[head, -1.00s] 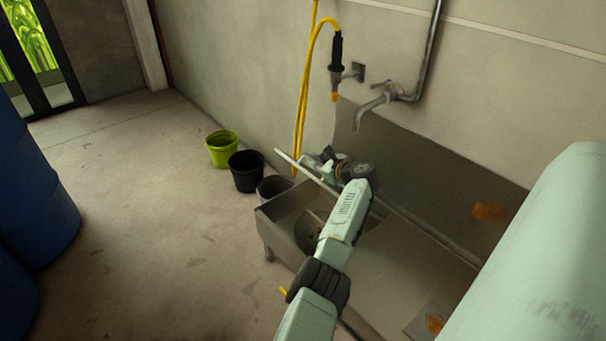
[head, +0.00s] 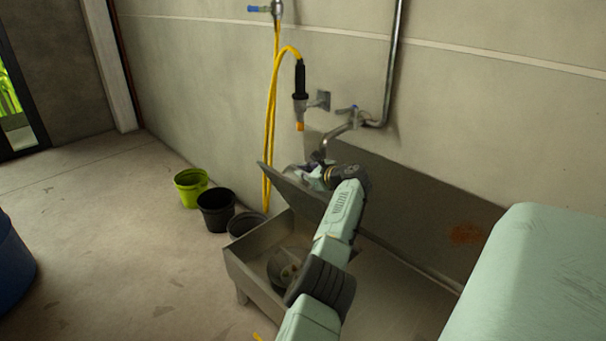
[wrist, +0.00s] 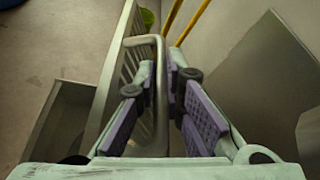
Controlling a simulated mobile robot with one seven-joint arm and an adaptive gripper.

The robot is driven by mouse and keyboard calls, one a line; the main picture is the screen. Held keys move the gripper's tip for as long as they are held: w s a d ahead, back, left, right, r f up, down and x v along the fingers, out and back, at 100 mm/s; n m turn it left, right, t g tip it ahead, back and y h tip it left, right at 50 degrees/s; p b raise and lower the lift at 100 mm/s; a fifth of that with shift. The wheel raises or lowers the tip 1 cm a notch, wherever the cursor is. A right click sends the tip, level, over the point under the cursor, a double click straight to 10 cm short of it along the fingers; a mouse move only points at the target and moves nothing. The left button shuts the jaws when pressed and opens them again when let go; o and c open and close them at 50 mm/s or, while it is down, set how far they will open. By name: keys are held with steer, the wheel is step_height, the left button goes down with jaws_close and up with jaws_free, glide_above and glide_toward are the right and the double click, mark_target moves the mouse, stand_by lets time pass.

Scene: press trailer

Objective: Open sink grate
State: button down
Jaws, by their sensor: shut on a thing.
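The sink (head: 244,262) is a metal basin with a tall back panel against the wall. Its grate (head: 284,190) is tilted up over the left part of the basin, with its far end raised. In the wrist view the slatted grate (wrist: 122,75) runs up the left of the picture, with a bent metal handle (wrist: 160,62) along its side. My gripper (head: 312,176) is at the raised grate, and my arm hides part of it. In the wrist view my gripper (wrist: 160,88) has its purple-padded fingers on either side of the handle, shut on it.
A tap (head: 345,130) and a yellow hose (head: 270,130) are on the wall above the sink. Green (head: 190,187), black (head: 216,210) and grey (head: 246,225) buckets stand left of the sink. A blue barrel (head: 14,262) is at far left. Floor between is clear.

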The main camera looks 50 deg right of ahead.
steer(key=shift+f, duration=0.1)
steer(key=c, duration=1.7)
jaws_free()
steer(key=shift+s+r, duration=0.2)
steer(key=shift+s, duration=0.25)
steer(key=v, duration=1.1)
steer(key=shift+a, duration=0.1)
